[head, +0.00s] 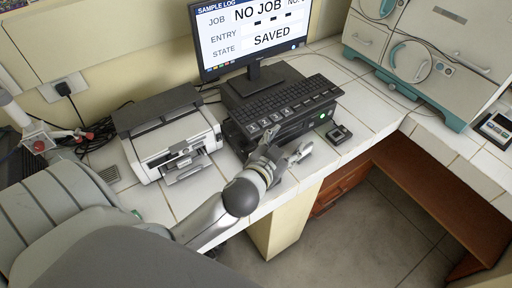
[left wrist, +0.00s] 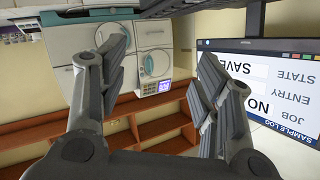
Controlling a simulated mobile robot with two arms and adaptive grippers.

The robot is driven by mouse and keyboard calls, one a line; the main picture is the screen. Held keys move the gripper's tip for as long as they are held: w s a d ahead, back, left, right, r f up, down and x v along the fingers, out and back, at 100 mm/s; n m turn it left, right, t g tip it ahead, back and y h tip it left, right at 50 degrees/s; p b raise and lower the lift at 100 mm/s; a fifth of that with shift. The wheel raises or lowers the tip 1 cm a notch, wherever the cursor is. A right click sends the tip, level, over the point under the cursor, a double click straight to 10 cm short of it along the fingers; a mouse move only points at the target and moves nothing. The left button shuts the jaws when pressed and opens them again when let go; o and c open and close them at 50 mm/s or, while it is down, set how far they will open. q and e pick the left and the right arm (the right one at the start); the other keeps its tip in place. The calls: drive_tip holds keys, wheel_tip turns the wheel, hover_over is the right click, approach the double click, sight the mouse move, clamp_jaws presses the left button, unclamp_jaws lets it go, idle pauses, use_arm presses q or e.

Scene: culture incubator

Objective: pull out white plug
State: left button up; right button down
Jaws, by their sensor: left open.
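A white wall outlet plate (head: 50,91) is on the wall at the upper left of the head view. A black plug (head: 63,88) with a dark cord sits in it. I cannot make out a white plug in either view. My left gripper (head: 287,149) is open and empty over the bench front, right of the printer and far from the outlet. In the left wrist view its two fingers (left wrist: 163,85) are spread with nothing between them. My right gripper is in neither view.
A printer (head: 170,135) stands between my left gripper and the outlet. A keyboard (head: 293,107) lies on a black box before the monitor (head: 255,35). Dark cables (head: 98,131) tangle left of the printer. A white and teal incubator (head: 430,55) stands at the right.

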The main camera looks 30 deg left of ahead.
use_arm(q)
drive_tip(key=w+d+r+m+t+h, duration=0.4)
drive_tip(key=w+d+r, duration=0.1)
drive_tip(key=r, duration=0.3)
drive_tip(key=s+d+r+m+g+h, duration=0.1)
drive_tip(key=d+m+g+h, duration=0.7)
drive_tip(key=d+m+h, duration=0.65)
drive_tip(key=a+f+m+g+y, duration=0.5)
drive_tip(key=a+f+g+y, duration=0.3)
drive_tip(key=f, duration=0.5)
drive_tip(key=a+f+n+g+y, duration=0.1)
drive_tip(key=a+y, duration=0.2)
drive_tip(key=a, duration=0.4)
drive_tip(key=a+f+n+y, duration=0.1)
drive_tip(key=a+y, duration=0.2)
drive_tip(key=a, duration=0.5)
drive_tip(key=a+f+n+g+y, duration=0.1)
drive_tip(key=a+y, duration=0.2)
drive_tip(key=a, duration=0.4)
drive_tip(key=shift+s+a+n+g, duration=0.25)
drive_tip(key=shift+s+g, duration=0.05)
drive_tip(key=shift+s, duration=0.05)
drive_tip(key=shift+f, duration=0.25)
